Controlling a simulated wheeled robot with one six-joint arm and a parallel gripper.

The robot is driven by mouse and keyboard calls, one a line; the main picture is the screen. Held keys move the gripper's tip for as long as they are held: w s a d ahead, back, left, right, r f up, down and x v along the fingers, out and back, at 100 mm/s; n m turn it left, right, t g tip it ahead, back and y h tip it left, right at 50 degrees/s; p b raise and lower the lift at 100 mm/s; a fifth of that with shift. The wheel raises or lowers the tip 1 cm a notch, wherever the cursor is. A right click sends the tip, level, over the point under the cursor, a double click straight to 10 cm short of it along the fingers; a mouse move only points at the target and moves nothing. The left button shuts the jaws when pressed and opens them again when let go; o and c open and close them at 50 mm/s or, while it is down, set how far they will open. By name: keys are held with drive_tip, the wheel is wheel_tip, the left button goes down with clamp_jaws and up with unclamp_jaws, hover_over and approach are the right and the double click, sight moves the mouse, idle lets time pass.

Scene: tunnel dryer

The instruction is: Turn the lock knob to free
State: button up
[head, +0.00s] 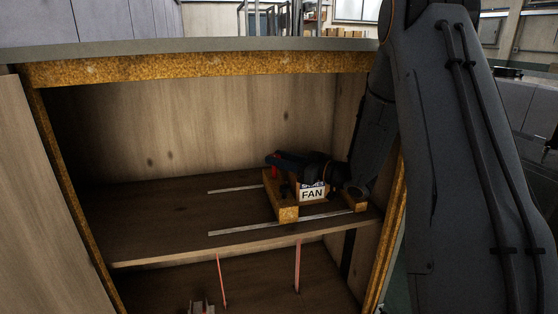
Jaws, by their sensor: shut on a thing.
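A small red piece, which looks like the lock knob (274,173), shows at the left end of my gripper, above a wooden block on the cabinet shelf. My gripper (274,162) reaches in from the right and is shut on this red piece. The jaws and my dark wrist cover much of the knob, so its turned position cannot be told. A white label reading FAN (312,194) sits just right of the gripper, its upper line partly covered by my arm.
The wooden shelf (165,218) carries pale metal rails (255,227) and wooden blocks (289,214). The cabinet's upper edge (200,68) and right side post (391,240) frame the opening around my arm. Reddish strips (297,267) show below the shelf. The shelf's left side is clear.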

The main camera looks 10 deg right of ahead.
drive_tip(key=shift+n+g+y, duration=0.3)
drive_tip(key=shift+y, duration=0.1)
drive_tip(key=o, duration=1)
drive_tip(key=shift+r, duration=0.1)
wheel_tip(320, 180, up, 10)
drive_tip(key=shift+f+b, duration=0.1)
drive_tip(key=shift+b, duration=0.7)
